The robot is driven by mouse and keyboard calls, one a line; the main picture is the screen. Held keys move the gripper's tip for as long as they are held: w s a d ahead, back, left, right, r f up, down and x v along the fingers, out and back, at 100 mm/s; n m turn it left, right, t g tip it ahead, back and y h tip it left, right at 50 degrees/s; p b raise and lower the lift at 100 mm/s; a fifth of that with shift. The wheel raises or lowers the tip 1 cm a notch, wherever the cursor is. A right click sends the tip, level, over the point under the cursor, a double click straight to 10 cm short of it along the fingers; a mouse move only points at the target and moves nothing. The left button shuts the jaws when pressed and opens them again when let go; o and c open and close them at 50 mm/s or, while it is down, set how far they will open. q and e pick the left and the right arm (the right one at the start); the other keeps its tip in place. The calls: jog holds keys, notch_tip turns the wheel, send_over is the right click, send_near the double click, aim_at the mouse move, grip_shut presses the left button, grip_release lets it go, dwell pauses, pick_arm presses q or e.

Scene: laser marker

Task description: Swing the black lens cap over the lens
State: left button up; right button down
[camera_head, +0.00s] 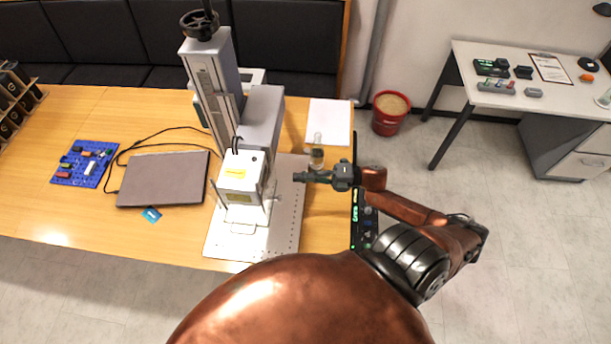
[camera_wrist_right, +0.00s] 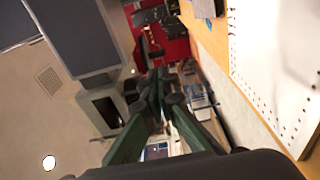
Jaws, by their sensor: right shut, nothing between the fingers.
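The laser marker (camera_head: 241,172) stands on the table, with a white head bearing a yellow label on a grey arm and tall column. Its perforated base plate (camera_head: 285,222) lies below and also shows in the right wrist view (camera_wrist_right: 238,55). The lens and black lens cap are on the head's underside or hidden; I cannot make either out with certainty. My right gripper (camera_head: 299,177) is shut and empty, to the right of the marker head, pointing left at it. Its closed fingers also show in the right wrist view (camera_wrist_right: 157,84). My left gripper is not in view.
A small bottle (camera_head: 317,157) stands just behind my right gripper. A closed laptop (camera_head: 163,179) and a blue board (camera_head: 85,163) lie left of the marker. White paper (camera_head: 330,120) lies behind the bottle. A red bucket (camera_head: 390,112) stands on the floor.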

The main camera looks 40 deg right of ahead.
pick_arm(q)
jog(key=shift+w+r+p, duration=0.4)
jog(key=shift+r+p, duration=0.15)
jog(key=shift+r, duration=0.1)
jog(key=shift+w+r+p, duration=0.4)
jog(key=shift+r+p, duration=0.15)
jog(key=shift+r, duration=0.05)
pick_arm(e)
jog(key=x, duration=1)
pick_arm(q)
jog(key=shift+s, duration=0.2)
pick_arm(e)
jog(key=shift+w, duration=0.1)
